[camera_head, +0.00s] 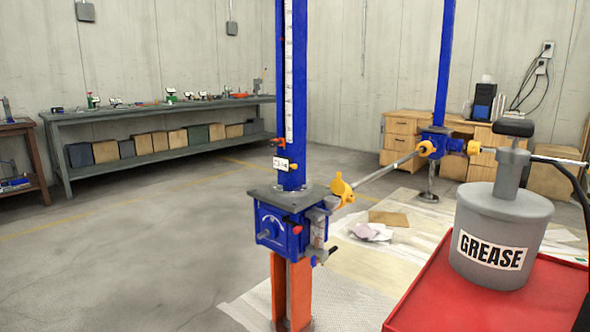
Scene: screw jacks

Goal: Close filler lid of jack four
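A blue screw jack (283,228) stands in the middle on an orange pedestal (291,290), with a tall blue column (291,100) above it. A small red part (297,229) and a dark-handled fitting (327,255) are on its right side. A yellow coupling (342,190) joins a shaft to it. A second blue jack (440,142) with yellow couplings stands farther back at the right. I cannot make out a filler lid or its state, nor a number telling which jack is jack four. Neither of my grippers is in view.
A grey grease bucket (478,222) with a pump handle stands on a red cart (430,302) at the front right. A shaft (385,172) runs between the jacks. Papers lie on a floor sheet (375,275). The floor at the left is clear, before a long workbench (165,112).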

